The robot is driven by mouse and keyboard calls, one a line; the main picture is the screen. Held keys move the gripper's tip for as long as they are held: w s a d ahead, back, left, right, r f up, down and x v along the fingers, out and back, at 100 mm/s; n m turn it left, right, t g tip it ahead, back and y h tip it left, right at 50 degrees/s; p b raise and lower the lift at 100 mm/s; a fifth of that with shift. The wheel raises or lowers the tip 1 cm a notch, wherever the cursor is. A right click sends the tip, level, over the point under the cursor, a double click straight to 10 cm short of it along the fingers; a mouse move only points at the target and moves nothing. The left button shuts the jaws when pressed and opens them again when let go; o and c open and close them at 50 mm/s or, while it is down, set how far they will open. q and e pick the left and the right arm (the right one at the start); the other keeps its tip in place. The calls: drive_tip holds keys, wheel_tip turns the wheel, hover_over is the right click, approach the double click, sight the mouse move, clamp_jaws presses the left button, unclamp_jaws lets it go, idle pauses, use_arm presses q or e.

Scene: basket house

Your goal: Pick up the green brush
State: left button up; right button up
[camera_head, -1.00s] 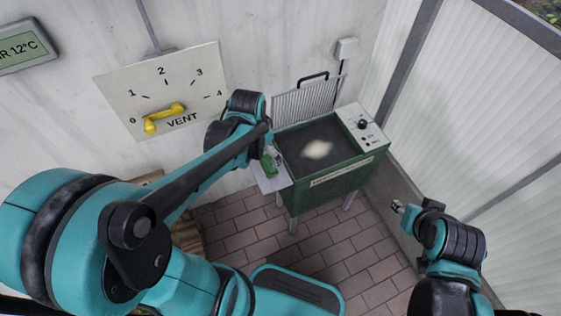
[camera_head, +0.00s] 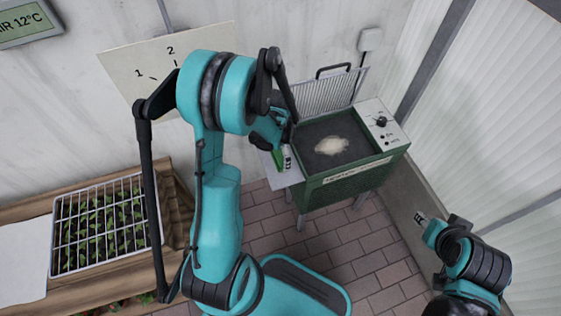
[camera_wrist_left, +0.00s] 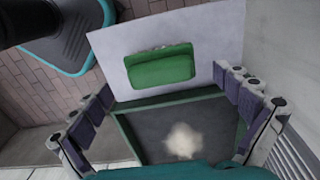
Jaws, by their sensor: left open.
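The green brush (camera_wrist_left: 160,68) lies on a white side shelf (camera_wrist_left: 215,35) joined to a green box with a dark top. It shows as a green block with a bristly edge at its far side. In the head view the brush (camera_head: 278,160) is partly hidden by my left gripper (camera_head: 287,158), which is over the shelf. In the left wrist view the left gripper's fingers (camera_wrist_left: 165,105) are spread wide, with nothing between them, and the brush lies beyond them, apart from both. My right gripper (camera_head: 420,217) is at the lower right, away from the brush; its jaws are too small to read.
The green box (camera_head: 350,175) has a dark top with a pale heap (camera_head: 332,146), a wire rack (camera_head: 328,92) and a control panel (camera_head: 383,123). A gridded seedling tray (camera_head: 105,222) stands on a wooden bench at left. Walls close in behind and at right.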

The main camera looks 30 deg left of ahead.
use_arm(q)
wheel_tip(320, 180, down, 3)
drive_tip(key=shift+r+b, duration=0.2)
drive_tip(key=shift+b, duration=0.15)
drive_tip(key=shift+s+r, duration=0.1)
drive_tip(key=shift+r, duration=0.05)
drive_tip(key=c, duration=1.3)
